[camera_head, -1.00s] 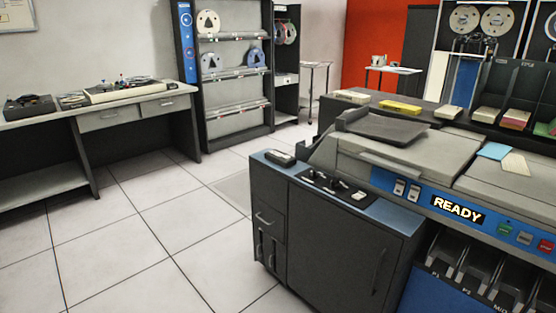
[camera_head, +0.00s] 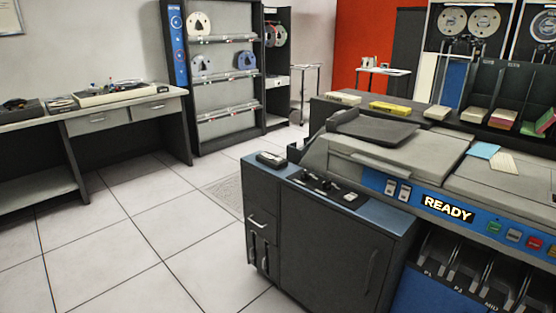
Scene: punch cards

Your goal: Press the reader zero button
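The card reader (camera_head: 410,153) stands at the right, with a grey top and a blue front panel. A lit READY sign (camera_head: 448,208) is on that panel. To its right sit a green button (camera_head: 493,228), a grey button (camera_head: 514,236) and a red button (camera_head: 535,243). Their labels are too small to read, so I cannot tell which is the zero button. Two white rocker switches (camera_head: 397,190) are left of the sign. Neither of my grippers is in view.
A dark cabinet (camera_head: 325,245) with a blue top adjoins the reader on the left. A desk (camera_head: 115,118) with equipment stands at the left wall, and a tape rack (camera_head: 222,85) at the back. Tiled floor (camera_head: 120,235) between them is clear.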

